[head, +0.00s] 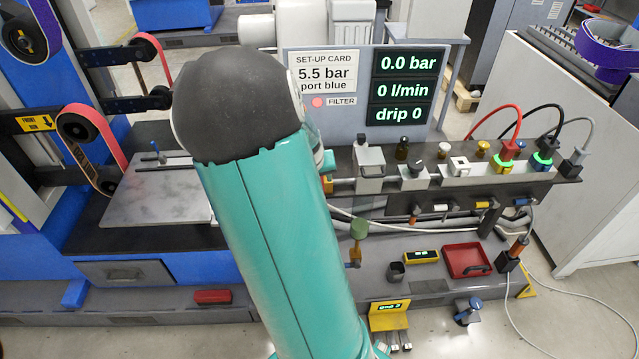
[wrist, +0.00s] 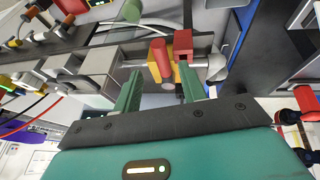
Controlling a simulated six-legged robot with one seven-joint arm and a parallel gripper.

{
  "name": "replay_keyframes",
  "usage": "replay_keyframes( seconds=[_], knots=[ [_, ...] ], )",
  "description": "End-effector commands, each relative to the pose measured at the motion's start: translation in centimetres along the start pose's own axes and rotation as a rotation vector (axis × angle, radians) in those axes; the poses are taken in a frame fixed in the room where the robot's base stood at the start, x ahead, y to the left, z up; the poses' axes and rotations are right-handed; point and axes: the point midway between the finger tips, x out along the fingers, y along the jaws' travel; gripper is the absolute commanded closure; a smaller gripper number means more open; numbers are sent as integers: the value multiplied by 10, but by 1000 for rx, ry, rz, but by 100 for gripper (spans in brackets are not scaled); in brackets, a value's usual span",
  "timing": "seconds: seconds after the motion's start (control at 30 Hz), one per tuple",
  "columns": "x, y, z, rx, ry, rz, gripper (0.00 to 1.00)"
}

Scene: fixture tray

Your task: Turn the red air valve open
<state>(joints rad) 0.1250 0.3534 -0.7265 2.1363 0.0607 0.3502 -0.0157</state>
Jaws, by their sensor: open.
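The red air valve (wrist: 160,57) shows in the wrist view, with red lever parts over a yellow body on a metal pipe. My gripper (wrist: 159,78) is open, with its two green fingers reaching up on either side of the valve's yellow and red parts. I cannot tell whether either finger touches it. In the head view my teal arm hides most of the valve and gripper; only a yellow-orange bit (head: 327,186) shows at the arm's right edge. The display panel (head: 403,88) reads 0.0 bar, 0 l/min and drip 0.
A grey block (head: 369,160) stands right of the valve on the dark rail. Further right are a knob (head: 413,170) and hose plugs (head: 508,150). Below are a green-topped part (head: 358,229) and a red tray (head: 467,262). A belt machine (head: 85,130) stands left.

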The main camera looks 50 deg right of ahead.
Motion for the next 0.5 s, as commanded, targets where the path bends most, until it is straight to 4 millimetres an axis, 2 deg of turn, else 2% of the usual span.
replay_keyframes(
  seconds=[0.1,0.23,0.5],
  knots=[
    [20,0,1,1,-4,2,59],
    [35,-1,0,0,-2,1,59],
    [47,-2,0,-1,0,-1,59]
  ],
)
